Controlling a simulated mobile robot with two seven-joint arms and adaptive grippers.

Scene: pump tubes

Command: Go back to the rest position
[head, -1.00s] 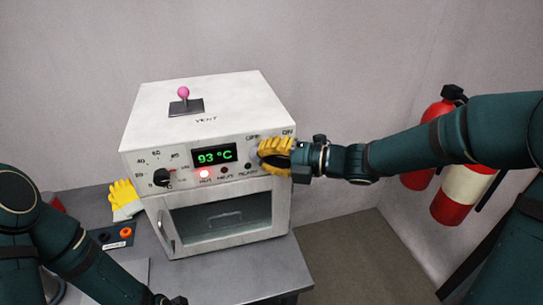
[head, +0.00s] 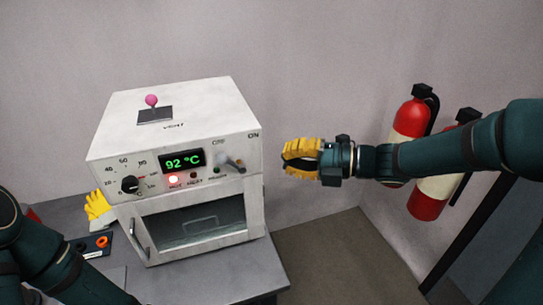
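The white oven (head: 185,125) stands on a grey table (head: 262,270). Its display (head: 182,160) reads 92 °C and a red lamp (head: 173,180) is lit. The grey lever (head: 232,162) under the OFF and ON labels leans right and is clear of my gripper. My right gripper (head: 296,156), with yellow fingers, is in the air right of the oven, level with the lever and apart from it. It holds nothing visible; its finger gap is hard to judge.
A pink-knobbed vent lever (head: 152,101) stands on the oven top. The oven door (head: 193,222) is shut. Fire extinguishers (head: 410,122) hang behind my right arm.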

